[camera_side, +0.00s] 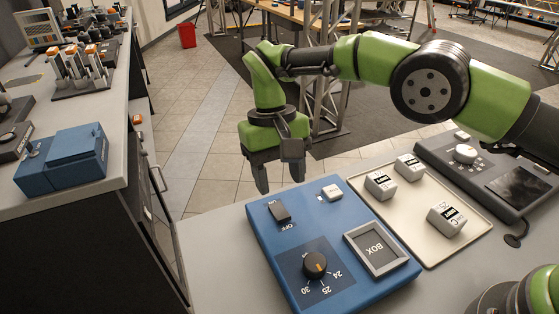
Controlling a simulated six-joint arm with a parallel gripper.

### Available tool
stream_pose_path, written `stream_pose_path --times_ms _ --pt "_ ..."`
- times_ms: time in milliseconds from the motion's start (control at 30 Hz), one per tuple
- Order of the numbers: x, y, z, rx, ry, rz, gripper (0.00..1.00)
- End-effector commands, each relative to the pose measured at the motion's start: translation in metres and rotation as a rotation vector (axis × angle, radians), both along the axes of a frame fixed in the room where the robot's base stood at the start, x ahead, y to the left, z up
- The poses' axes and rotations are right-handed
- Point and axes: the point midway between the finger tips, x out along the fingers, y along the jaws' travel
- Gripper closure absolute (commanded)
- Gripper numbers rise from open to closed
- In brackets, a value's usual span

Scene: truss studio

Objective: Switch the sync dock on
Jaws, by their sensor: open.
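The sync dock, a blue box (268,256), lies on the grey bench in the lower middle of the side view. A dark rocker switch (279,211) sits at its back left, with the label OFF beside it. My gripper (279,183) is open and empty, pointing down. In the picture it is just above the dock's back left edge and the switch, apart from both.
A cream tray (447,246) right of the dock holds several small white-grey blocks (446,217). A dark device with a knob and screen (513,186) stands behind it at the right. Another bench at the left carries a blue device (63,160).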

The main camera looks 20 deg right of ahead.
Motion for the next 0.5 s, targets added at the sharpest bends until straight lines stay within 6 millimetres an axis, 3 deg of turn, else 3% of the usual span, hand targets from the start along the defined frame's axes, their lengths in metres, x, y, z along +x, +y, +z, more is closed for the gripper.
stream_pose_path --times_ms 200,500 --pt "0.000 0.000 0.028 0.001 -0.002 0.000 0.47" --pt "0.000 0.000 0.033 -0.001 0.000 0.000 0.47"
